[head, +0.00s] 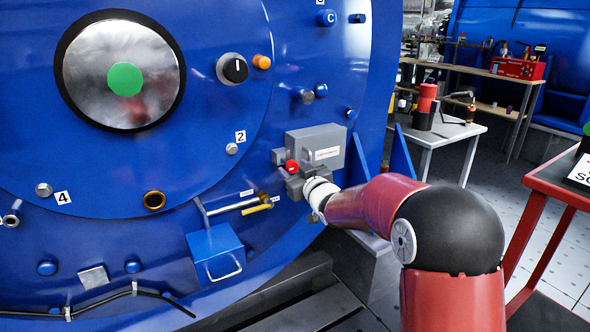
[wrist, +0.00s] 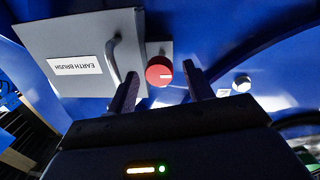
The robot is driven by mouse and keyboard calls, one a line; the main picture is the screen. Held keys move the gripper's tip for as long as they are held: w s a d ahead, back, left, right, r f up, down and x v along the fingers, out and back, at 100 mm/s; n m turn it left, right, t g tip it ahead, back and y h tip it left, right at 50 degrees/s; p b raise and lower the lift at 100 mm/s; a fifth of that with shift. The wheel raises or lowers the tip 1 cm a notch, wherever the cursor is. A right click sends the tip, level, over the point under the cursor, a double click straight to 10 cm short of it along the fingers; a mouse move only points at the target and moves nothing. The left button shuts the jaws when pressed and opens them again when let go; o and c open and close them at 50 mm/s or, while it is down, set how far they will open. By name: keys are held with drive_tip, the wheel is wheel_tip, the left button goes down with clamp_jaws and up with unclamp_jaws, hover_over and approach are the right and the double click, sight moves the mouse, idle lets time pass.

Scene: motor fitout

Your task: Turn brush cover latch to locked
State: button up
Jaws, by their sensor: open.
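The brush cover is a grey box (head: 318,146) on the blue motor face in the head view. In the wrist view the cover (wrist: 75,45) appears upside down, with an "EARTH BRUSH" label and a grey bar handle. The latch is a round red knob with a pale mark (wrist: 159,72); it also shows in the head view (head: 291,167). My gripper (wrist: 163,86) is open, its two dark fingers pointing at the knob from either side of it. Whether the fingertips touch the knob I cannot tell. In the head view my arm partly hides the gripper.
A blue box with a handle (head: 215,252) and a yellow lever (head: 257,209) sit left of my gripper on the motor face. A red-framed table (head: 555,190) stands at the right. A white table (head: 440,130) stands behind my arm.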

drive_tip(key=shift+w+a, duration=0.1)
drive_tip(key=shift+w, duration=0.1)
drive_tip(key=c, duration=1)
drive_tip(key=shift+o, duration=0.2)
